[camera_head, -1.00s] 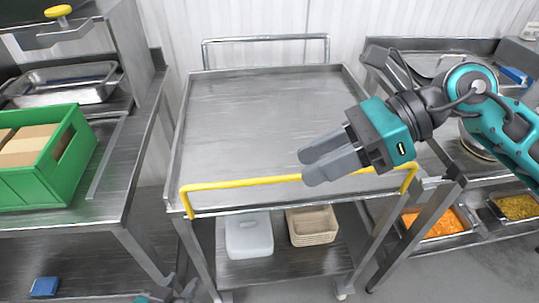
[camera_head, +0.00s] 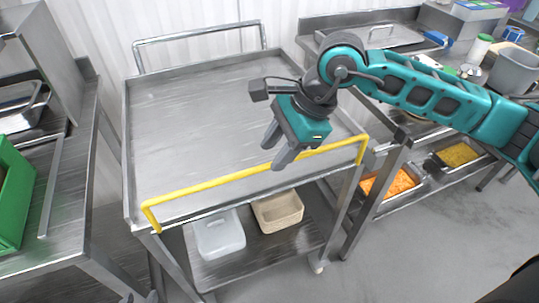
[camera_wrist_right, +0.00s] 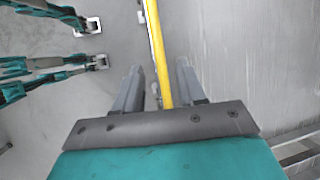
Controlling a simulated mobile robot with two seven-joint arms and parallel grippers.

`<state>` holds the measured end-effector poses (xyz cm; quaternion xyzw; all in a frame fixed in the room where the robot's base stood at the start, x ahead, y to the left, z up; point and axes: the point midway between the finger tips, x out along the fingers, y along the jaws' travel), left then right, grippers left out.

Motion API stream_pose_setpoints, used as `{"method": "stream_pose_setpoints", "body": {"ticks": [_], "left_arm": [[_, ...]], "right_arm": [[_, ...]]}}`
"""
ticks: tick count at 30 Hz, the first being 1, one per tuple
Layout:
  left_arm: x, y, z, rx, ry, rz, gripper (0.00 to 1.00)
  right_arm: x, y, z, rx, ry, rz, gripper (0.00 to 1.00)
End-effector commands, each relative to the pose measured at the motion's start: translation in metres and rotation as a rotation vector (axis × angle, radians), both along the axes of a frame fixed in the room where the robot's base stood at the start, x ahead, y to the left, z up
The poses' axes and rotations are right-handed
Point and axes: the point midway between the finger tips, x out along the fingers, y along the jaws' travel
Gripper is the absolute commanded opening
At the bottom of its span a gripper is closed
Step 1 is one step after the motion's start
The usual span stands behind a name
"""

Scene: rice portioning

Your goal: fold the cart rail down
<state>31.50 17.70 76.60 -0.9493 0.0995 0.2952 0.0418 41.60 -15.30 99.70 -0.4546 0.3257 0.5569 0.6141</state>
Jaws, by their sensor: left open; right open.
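The yellow cart rail (camera_head: 205,186) stands up along the front edge of the steel cart (camera_head: 190,120), its bar a little above the cart top, with a bent end at each side. My right gripper (camera_head: 276,150) is open over the right part of the rail, pointing down at it. In the right wrist view the rail (camera_wrist_right: 156,45) runs between the two spread fingers (camera_wrist_right: 160,88), with room on both sides; contact does not show.
The cart top is empty. A translucent bin (camera_head: 219,233) and a beige basket (camera_head: 278,212) sit on its lower shelf. A green crate (camera_head: 14,195) is on the left bench. Food pans with orange (camera_head: 388,184) and yellow (camera_head: 458,155) contents stand at right.

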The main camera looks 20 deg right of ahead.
Motion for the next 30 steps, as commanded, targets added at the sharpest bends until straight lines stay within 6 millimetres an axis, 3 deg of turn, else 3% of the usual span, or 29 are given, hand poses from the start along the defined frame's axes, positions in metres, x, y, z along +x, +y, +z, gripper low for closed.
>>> {"method": "stream_pose_setpoints", "body": {"ticks": [6, 17, 30], "left_arm": [[0.001, 0.000, 0.002, 0.000, -0.002, 0.000, 0.43], [0.001, 0.000, 0.002, 0.000, -0.002, 0.001, 0.43], [0.001, 0.001, 0.002, 0.001, -0.002, 0.002, 0.43]], "right_arm": [[0.004, 0.010, -0.023, 0.000, 0.001, 0.000, 0.40], [0.005, 0.012, -0.028, 0.001, 0.000, 0.000, 0.40], [0.005, 0.012, -0.027, 0.001, 0.000, 0.000, 0.00]]}}
